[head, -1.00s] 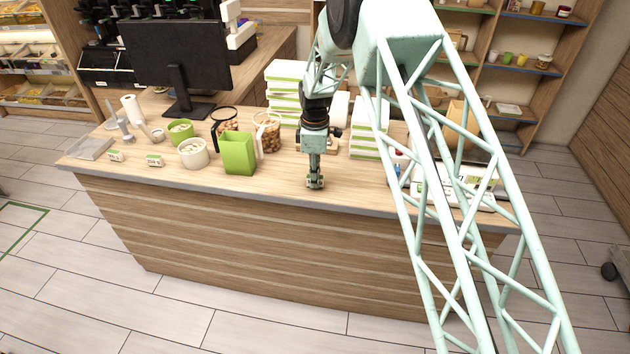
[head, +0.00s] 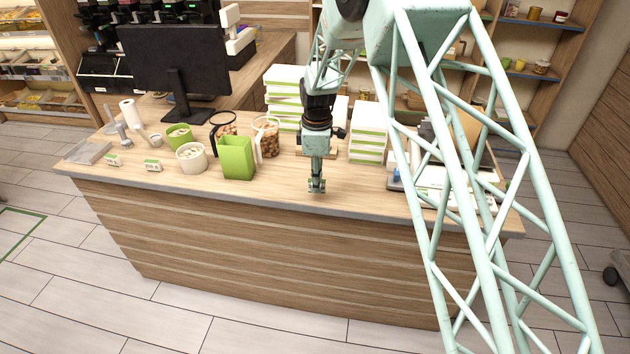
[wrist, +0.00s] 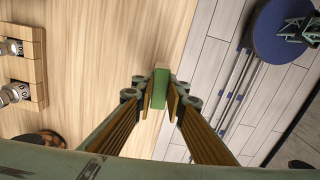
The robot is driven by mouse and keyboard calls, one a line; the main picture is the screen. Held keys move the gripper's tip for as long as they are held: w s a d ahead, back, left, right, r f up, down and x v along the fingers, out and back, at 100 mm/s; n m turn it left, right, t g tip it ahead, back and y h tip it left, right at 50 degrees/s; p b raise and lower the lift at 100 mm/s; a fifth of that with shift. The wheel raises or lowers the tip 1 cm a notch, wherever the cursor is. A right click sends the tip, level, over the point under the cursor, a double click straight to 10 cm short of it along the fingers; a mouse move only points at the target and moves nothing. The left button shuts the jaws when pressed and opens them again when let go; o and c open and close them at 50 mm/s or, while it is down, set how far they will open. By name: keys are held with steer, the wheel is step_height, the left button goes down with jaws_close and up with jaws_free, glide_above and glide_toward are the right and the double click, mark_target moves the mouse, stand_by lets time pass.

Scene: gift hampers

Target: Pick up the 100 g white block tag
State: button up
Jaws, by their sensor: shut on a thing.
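My gripper (head: 316,188) points down over the front part of the counter, right of the green bag. In the wrist view my gripper (wrist: 160,93) is shut with a small block tag (wrist: 160,84) between its fingertips. The tag shows a green face and a paler edge; its print is not visible. Whether it touches the counter or is lifted a little, I cannot tell. Two other white block tags with green stand apart at the counter's left front: one (head: 112,160) at the far left and one (head: 153,165) beside it. Their print is too small to read.
A green bag (head: 236,158), a white tub (head: 191,158) and a jar of nuts (head: 267,140) stand left of my gripper. White-green boxes (head: 368,135) stand behind, to the right. The wrist view shows metal weights (wrist: 12,93) in a wooden holder and a blue stool (wrist: 275,38).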

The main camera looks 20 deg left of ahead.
steer(key=s+d+r+b, duration=0.1)
steer(key=s+d, duration=0.5)
steer(key=s, duration=0.4)
steer(key=shift+b, duration=0.3)
steer(key=shift+s+d, duration=0.1)
steer(key=shift+r, duration=0.1)
